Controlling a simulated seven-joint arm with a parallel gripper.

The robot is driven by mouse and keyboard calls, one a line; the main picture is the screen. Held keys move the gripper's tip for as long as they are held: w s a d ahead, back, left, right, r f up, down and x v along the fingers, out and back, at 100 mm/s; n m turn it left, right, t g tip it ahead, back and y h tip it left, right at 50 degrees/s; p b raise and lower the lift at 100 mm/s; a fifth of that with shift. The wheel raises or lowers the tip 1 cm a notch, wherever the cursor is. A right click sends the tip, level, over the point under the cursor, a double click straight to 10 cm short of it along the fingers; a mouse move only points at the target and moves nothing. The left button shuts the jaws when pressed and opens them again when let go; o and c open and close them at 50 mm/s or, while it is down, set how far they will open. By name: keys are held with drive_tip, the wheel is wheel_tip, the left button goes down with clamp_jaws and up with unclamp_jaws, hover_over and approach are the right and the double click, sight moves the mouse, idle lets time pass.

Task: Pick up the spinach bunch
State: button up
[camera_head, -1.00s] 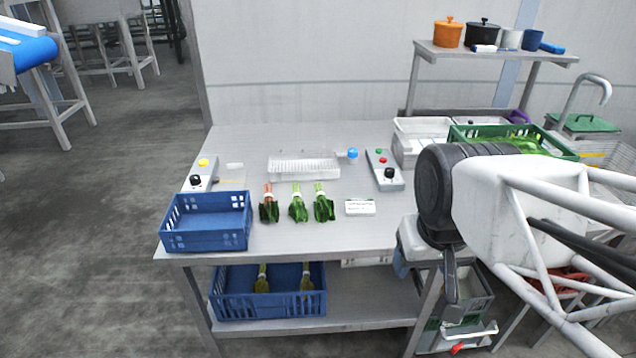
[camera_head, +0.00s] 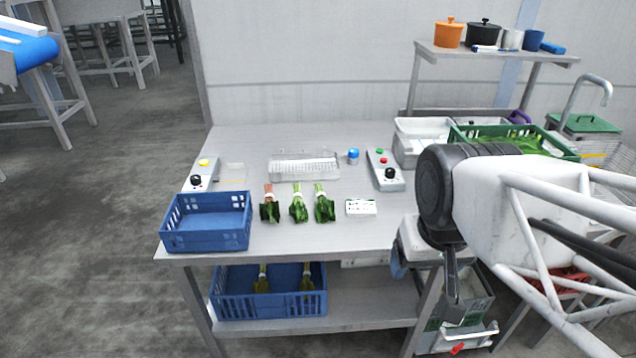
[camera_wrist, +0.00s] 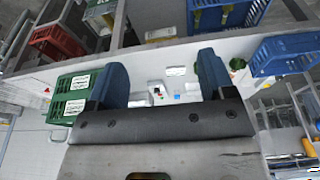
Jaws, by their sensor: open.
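Three leafy bunches lie in a row on the steel table. The left bunch (camera_head: 269,208) has reddish stems. The middle bunch (camera_head: 298,208) and the right bunch (camera_head: 323,208) have pale green stems and white bands. I cannot tell for sure which is spinach. My gripper (camera_head: 452,297) hangs at the table's right front, well apart from the bunches. In the wrist view my gripper (camera_wrist: 162,62) shows two blue fingers spread wide with nothing between them. A small green patch (camera_wrist: 238,64) beside a blue crate there may be a bunch.
A blue crate (camera_head: 206,240) stands at the table's left front. A wire rack (camera_head: 304,168), a blue-topped item (camera_head: 353,157), a control box (camera_head: 385,172) and a white card (camera_head: 361,207) surround the bunches. A green crate (camera_head: 470,133) stands right. More bunches lie in the lower crate (camera_head: 240,309).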

drive_tip(key=m+t+y, duration=0.1)
drive_tip(key=m+t, duration=0.7)
drive_tip(key=m, duration=1.8)
hover_over(328, 214)
drive_tip(key=s+d, duration=0.3)
drive_tip(key=s, duration=0.7)
wheel_tip(328, 214, down, 14)
drive_tip(key=w+f+m+t, duration=0.1)
drive_tip(key=f+m, duration=0.1)
drive_tip(key=w+a+f+m, duration=0.1)
drive_tip(key=f+m, duration=0.1)
drive_tip(key=m, duration=0.1)
drive_tip(key=w+a+f+m+t, duration=0.1)
drive_tip(key=w+f+m, duration=0.1)
drive_tip(key=shift+w+a+f+m+t, duration=0.1)
drive_tip(key=shift+a+f+m+t, duration=0.05)
drive_tip(key=shift+f+m+t, duration=0.15)
drive_tip(key=shift+w+a+f+m, duration=0.1)
drive_tip(key=shift+w+f+m, duration=0.2)
drive_tip(key=shift+f+m, duration=0.35)
drive_tip(key=shift+r, duration=0.1)
drive_tip(key=shift+x, duration=1.25)
